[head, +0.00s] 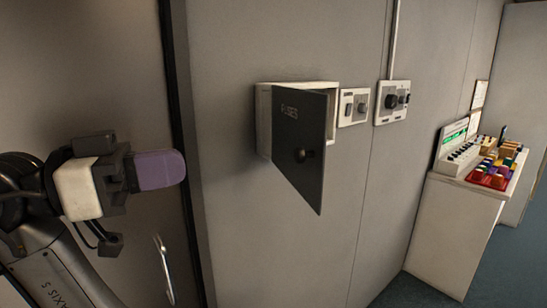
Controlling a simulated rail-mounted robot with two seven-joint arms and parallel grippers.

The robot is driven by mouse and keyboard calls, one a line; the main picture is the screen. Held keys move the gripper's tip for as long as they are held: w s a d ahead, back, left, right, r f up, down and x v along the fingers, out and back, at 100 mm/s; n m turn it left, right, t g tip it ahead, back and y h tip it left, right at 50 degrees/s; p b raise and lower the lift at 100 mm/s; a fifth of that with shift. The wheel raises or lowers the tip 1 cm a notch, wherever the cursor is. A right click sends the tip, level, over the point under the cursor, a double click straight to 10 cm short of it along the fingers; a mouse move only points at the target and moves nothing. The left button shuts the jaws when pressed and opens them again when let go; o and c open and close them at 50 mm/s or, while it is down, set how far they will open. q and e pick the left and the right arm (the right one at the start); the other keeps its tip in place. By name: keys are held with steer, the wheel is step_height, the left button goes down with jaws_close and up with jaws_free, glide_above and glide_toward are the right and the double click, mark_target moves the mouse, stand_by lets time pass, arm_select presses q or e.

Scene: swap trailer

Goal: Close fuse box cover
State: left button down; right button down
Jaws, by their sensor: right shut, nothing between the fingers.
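The fuse box (264,121) is a white box on the grey wall, in the middle of the head view. Its dark grey cover (296,128) carries a "FUSES" label and a round black knob (301,155). The cover is joined at its left edge and stands partly open, its right edge swung out from the box. A gap shows at the upper right; most of the inside is hidden. My right gripper (178,168), with purple fingers, is shut and empty to the left of the box, apart from the cover. My left gripper is not in view.
Switch plates (354,107) (392,102) are on the wall right of the box. A white cabinet (449,237) at the right bears a control panel and coloured blocks. A dark vertical strip (181,130) runs between my gripper and the box. A metal handle (163,268) shows low on the left.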

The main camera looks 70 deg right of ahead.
steer(key=p, duration=0.3)
glide_toward(296, 156)
steer(key=shift+m+y, duration=0.3)
steer(key=x, duration=0.6)
steer(key=shift+s+d+r, duration=0.15)
steer(key=shift+d+r, duration=0.1)
steer(key=shift+d, duration=0.1)
steer(key=shift+s+d, duration=0.25)
steer(key=shift+f, duration=0.1)
steer(key=shift+s, duration=0.15)
